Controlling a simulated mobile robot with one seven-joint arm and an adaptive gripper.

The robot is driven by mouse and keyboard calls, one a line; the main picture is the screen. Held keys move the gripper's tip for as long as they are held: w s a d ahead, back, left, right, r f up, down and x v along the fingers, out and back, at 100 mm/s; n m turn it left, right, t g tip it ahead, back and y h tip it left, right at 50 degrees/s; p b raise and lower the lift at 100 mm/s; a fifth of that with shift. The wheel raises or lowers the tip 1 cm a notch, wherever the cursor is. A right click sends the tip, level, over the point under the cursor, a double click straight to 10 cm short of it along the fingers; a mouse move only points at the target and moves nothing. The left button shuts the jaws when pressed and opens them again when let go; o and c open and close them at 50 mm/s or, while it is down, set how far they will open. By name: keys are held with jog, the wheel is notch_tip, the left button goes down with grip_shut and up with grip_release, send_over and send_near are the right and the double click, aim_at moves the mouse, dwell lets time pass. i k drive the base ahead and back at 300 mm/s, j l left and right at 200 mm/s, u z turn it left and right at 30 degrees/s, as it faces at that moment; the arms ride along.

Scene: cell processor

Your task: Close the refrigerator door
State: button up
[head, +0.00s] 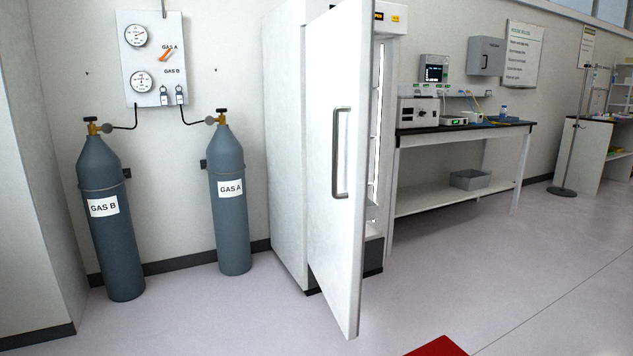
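The tall white refrigerator (287,150) stands against the wall at the middle of the head view. Its door (338,230) is open and swung out toward me, with its outer face to the left. A vertical metal handle (336,153) is on that outer face, near the door's free edge. A strip of the lit interior (377,140) shows to the right of the door; the door hides the rest. My gripper is not in view.
Two grey gas cylinders, GAS B (108,220) and GAS A (231,200), stand left of the refrigerator under a gauge panel (152,58). A bench (465,130) with devices stands to the right. The floor (520,270) in front is clear. Something red (438,347) shows at the bottom edge.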

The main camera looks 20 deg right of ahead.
aim_at(339, 42)
jog(key=i+j+z, duration=0.15)
jog(key=i+z, duration=0.15)
jog(key=i+j+z, duration=0.45)
jog(key=i+j, duration=0.55)
